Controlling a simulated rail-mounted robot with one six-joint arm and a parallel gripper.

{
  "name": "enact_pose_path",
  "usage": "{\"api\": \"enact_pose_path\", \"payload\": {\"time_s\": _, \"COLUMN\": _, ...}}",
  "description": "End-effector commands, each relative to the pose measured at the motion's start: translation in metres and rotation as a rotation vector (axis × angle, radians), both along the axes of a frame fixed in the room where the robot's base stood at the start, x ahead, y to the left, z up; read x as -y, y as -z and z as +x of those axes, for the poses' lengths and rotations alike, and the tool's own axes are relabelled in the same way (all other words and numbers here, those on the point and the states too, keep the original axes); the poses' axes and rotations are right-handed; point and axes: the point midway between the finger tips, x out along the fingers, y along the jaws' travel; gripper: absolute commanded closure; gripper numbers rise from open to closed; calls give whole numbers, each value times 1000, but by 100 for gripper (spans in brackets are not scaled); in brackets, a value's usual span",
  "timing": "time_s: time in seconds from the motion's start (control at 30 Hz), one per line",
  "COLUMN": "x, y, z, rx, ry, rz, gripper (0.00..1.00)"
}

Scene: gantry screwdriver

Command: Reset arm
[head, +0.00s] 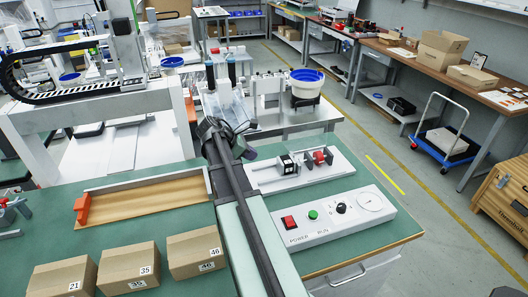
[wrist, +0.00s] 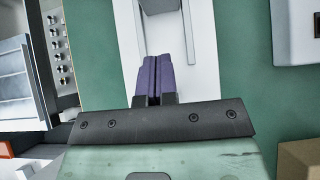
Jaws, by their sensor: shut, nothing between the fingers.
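My arm (head: 238,190) reaches from the bottom of the head view up over the green-topped bench (head: 345,252). Its end sits over the bench's far side, and the fingers cannot be made out there. In the wrist view my gripper (wrist: 162,58) shows two purple fingers pressed together with nothing between them. Past the fingers lies a long white plate (wrist: 205,60) on the green surface, with a grey part (wrist: 160,5) on it at the top edge.
A white control panel (head: 325,222) and a white fixture with a motor (head: 287,164) stand right of my arm. A wooden tray (head: 150,196) and cardboard boxes 21 (head: 62,277), 35 (head: 128,267) and 46 (head: 195,250) are to the left. Bare green surface lies between them.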

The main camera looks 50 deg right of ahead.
Motion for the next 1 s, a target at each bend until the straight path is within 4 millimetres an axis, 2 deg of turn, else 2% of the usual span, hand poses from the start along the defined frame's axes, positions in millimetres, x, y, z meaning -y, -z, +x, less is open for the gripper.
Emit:
{"api": "enact_pose_path", "payload": {"time_s": 0.03, "x": -8, "y": -18, "z": 5, "rx": -1, "ry": -2, "rz": 0, "gripper": 100}}
{"api": "enact_pose_path", "payload": {"time_s": 0.17, "x": -20, "y": -28, "z": 13, "rx": 0, "ry": -1, "rz": 0, "gripper": 100}}
{"api": "enact_pose_path", "payload": {"time_s": 0.5, "x": -23, "y": -27, "z": 15, "rx": 9, "ry": 11, "rz": -6, "gripper": 100}}
{"api": "enact_pose_path", "payload": {"time_s": 0.57, "x": -23, "y": -26, "z": 15, "rx": 46, "ry": 54, "rz": -27, "gripper": 100}}
{"api": "enact_pose_path", "payload": {"time_s": 0.67, "x": -34, "y": -18, "z": 14, "rx": 228, "ry": 236, "rz": -60, "gripper": 100}}
{"api": "enact_pose_path", "payload": {"time_s": 0.73, "x": -65, "y": -10, "z": 5, "rx": 429, "ry": 452, "rz": -46, "gripper": 100}}
{"api": "enact_pose_path", "payload": {"time_s": 0.77, "x": -90, "y": -10, "z": 3, "rx": 520, "ry": 554, "rz": -24, "gripper": 100}}
{"api": "enact_pose_path", "payload": {"time_s": 0.8, "x": -131, "y": -13, "z": 3, "rx": 630, "ry": 692, "rz": 21, "gripper": 100}}
{"api": "enact_pose_path", "payload": {"time_s": 0.87, "x": -193, "y": -18, "z": 2, "rx": 735, "ry": 864, "rz": 100, "gripper": 100}}
{"api": "enact_pose_path", "payload": {"time_s": 0.9, "x": -231, "y": -24, "z": -1, "rx": 769, "ry": 956, "rz": 154, "gripper": 100}}
{"api": "enact_pose_path", "payload": {"time_s": 1.0, "x": -314, "y": -39, "z": -14, "rx": 776, "ry": 1069, "rz": 279, "gripper": 100}}
